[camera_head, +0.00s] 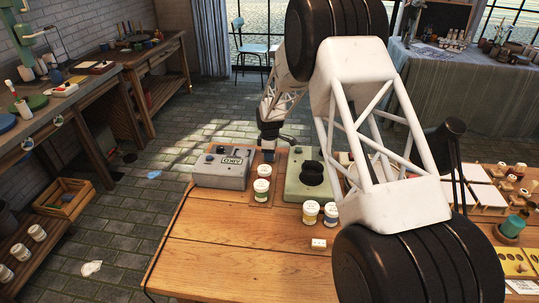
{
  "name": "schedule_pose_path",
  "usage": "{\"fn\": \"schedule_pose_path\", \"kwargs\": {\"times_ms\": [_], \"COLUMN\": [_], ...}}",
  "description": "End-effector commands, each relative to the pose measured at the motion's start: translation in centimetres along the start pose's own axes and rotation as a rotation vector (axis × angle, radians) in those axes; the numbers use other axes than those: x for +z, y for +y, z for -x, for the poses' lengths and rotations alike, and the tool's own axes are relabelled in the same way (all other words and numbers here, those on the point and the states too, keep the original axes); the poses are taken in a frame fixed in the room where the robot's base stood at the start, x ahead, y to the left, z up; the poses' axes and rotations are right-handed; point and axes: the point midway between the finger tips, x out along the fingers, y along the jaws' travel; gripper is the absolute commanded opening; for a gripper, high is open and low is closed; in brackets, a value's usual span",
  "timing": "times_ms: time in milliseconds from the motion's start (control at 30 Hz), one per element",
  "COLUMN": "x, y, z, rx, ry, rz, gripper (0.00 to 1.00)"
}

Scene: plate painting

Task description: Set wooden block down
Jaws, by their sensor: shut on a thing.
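My gripper (268,150) is small and dark in the head view, pointing down behind the grey box and the white-lidded jars. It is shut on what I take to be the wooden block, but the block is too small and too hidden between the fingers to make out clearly. The gripper is over the far part of the wooden workbench (215,250), close to the right side of the grey box. I cannot tell whether the held thing touches the surface below.
The grey box (222,168) stands left of the gripper, a green device (305,188) right of it. White-lidded jars (262,190) stand in front. The bench's front left is clear. My arm hides much of the right side.

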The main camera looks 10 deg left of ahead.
Motion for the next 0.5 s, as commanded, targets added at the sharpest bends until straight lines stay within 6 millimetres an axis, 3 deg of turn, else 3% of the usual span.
{"fn": "schedule_pose_path", "kwargs": {"times_ms": [367, 400, 500], "x": [0.00, 0.00, -0.01], "y": [0.01, 0.02, 0.02], "z": [-0.28, -0.26, -0.25], "rx": [0.000, 0.001, 0.000], "ry": [0.000, 0.000, 0.000], "rz": [0.000, 0.000, 0.000], "gripper": [0.03, 0.33, 0.48]}}
